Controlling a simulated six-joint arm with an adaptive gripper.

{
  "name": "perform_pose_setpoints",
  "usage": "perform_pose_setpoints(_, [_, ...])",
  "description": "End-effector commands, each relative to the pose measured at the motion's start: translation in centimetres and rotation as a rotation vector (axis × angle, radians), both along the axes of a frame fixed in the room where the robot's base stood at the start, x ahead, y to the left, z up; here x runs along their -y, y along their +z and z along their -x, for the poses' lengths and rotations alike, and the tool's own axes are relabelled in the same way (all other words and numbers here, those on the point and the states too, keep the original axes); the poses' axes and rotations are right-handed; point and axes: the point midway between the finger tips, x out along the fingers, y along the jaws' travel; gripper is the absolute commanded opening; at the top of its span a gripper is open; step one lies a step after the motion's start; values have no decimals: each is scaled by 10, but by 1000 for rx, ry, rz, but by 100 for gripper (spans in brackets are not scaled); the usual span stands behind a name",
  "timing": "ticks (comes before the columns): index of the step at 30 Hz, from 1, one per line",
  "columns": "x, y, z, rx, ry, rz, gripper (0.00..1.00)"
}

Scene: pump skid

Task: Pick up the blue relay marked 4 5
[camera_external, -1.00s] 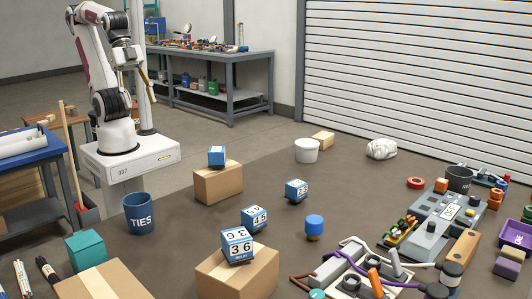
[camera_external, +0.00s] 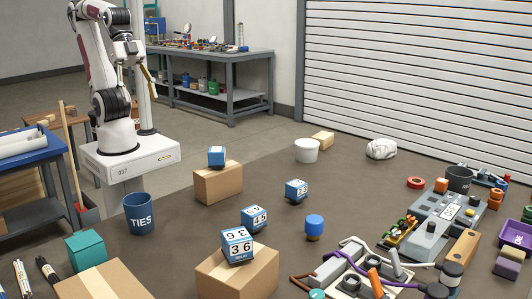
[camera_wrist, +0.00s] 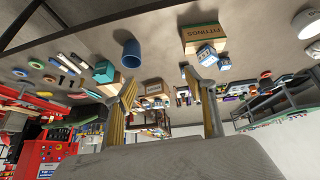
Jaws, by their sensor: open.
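The blue relay marked 4 5 (camera_external: 255,218) is a small blue cube with white numbered faces, standing on the brown surface in the external view, just behind the box that carries the 3 6 relay. My gripper (camera_external: 149,78) is high at the back left, far from this relay, with a yellowish finger showing. In the wrist view my gripper (camera_wrist: 163,108) has its two fingers wide apart with nothing between them. Blue cubes show in the wrist view, but I cannot tell which one is marked 4 5.
Similar blue relays are nearby: one marked 3 6 (camera_external: 237,245) on a cardboard box (camera_external: 238,276), one (camera_external: 296,190) on the surface, one (camera_external: 216,156) on another box (camera_external: 218,184). A blue TIES cup (camera_external: 138,214) and a blue-topped cylinder (camera_external: 314,227) stand apart.

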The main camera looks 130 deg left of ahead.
Motion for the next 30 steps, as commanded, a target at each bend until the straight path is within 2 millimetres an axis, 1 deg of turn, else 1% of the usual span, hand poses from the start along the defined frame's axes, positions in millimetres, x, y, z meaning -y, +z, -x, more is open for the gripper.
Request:
perform_pose_setpoints(1, [5,7,-13,20,-8,14,55])
perform_pose_setpoints(5, [19,30,-52,95,-23,61,55])
perform_pose_setpoints(9, [35,56,-97,182,-31,112,55])
perform_pose_setpoints(11, [40,67,-116,218,-31,132,55])
perform_pose_setpoints(15, [51,92,-159,303,-24,176,55])
perform_pose_setpoints(24, [65,140,-250,479,25,254,55])
perform_pose_setpoints(30, [67,163,-307,585,81,290,55])
